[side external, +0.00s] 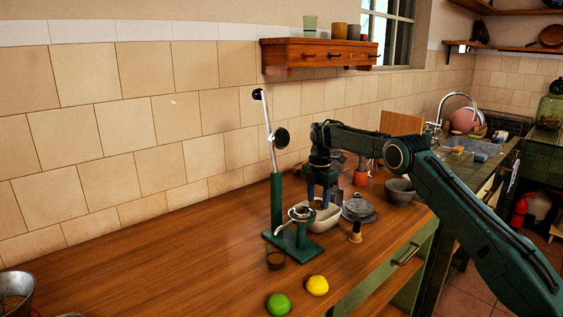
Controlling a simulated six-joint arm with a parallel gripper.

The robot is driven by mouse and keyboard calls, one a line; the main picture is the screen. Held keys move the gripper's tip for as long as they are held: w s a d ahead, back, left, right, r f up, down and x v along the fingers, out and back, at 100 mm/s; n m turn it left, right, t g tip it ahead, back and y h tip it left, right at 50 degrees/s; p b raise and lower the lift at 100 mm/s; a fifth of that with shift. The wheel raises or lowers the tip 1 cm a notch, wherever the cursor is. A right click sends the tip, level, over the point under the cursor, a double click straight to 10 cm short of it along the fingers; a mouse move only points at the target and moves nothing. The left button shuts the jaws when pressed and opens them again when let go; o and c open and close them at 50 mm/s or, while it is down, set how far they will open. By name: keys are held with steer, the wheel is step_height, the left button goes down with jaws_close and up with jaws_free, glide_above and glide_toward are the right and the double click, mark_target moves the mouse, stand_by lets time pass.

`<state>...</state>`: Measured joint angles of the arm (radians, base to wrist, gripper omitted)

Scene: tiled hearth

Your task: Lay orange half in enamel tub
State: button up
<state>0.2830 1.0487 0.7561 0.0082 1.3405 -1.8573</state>
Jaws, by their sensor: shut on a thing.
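The enamel tub (328,219) is a pale, low rectangular dish on the wooden worktop, just behind and to the right of the green press. My gripper (321,203) points down over the tub, its fingertips at about rim level. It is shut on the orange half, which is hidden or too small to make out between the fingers. I cannot tell whether the held piece touches the tub floor.
The green press (275,205), with its tall lever and ring-shaped cup (301,213), stands close left of my gripper. A grey lidded pot (358,207), a wooden-handled tool (355,232) and a grey bowl (399,190) are right. A lime (278,304) and lemon (317,285) lie in front.

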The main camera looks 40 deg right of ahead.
steer(key=o, duration=1.1)
steer(key=shift+r, duration=3.75)
